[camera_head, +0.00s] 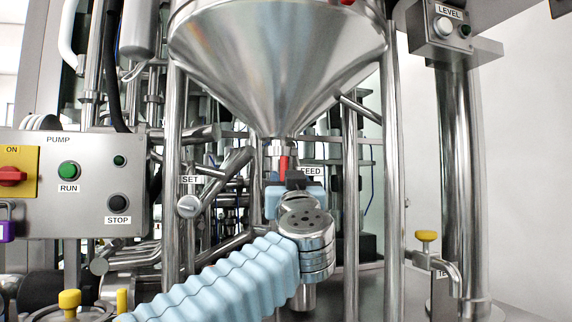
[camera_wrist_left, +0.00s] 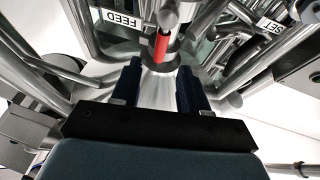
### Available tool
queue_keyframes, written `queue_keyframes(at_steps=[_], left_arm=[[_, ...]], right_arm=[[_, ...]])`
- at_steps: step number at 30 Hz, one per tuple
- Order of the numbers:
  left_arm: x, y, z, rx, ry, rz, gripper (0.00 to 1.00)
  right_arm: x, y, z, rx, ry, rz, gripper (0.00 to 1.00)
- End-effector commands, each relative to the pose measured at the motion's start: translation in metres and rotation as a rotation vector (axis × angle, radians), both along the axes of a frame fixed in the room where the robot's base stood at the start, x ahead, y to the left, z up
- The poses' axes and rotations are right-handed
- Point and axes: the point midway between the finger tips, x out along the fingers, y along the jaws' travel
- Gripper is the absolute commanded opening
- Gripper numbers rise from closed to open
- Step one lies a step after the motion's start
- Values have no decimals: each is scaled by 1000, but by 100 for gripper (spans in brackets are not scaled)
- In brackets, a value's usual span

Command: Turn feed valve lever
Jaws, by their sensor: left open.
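The feed valve lever (camera_head: 283,163) is a small red handle hanging below the steel cone of the hopper, beside the FEED label (camera_head: 312,171). In the left wrist view the red lever (camera_wrist_left: 162,46) points down from a steel pipe, toward the gap between my fingertips. My left gripper (camera_wrist_left: 160,70) is open, its two dark fingers apart on either side of the lever's line; I cannot tell whether the lever's end is between them. In the head view the gripper (camera_head: 296,178) is just below the lever, partly hidden by my wrist. My right gripper is in neither view.
The hopper cone (camera_head: 277,70) overhangs the lever. Steel posts (camera_head: 391,180) and pipes with a SET knob (camera_head: 188,206) stand close around. A pump panel (camera_head: 90,180) is at left. A yellow-topped tap (camera_head: 427,238) and a LEVEL box (camera_head: 444,30) are at right.

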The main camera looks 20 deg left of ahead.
Motion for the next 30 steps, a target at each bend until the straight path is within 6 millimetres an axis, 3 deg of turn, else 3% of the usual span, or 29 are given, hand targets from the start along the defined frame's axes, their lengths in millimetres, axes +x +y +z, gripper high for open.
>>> queue_keyframes(at_steps=[3,9,22,30], left_arm=[[24,10,14,0,0,2,44],[51,21,25,1,0,0,44],[60,25,27,0,0,-1,44],[60,25,27,0,0,-1,3]], right_arm=[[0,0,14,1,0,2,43],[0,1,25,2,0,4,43],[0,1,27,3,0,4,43],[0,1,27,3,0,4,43]])
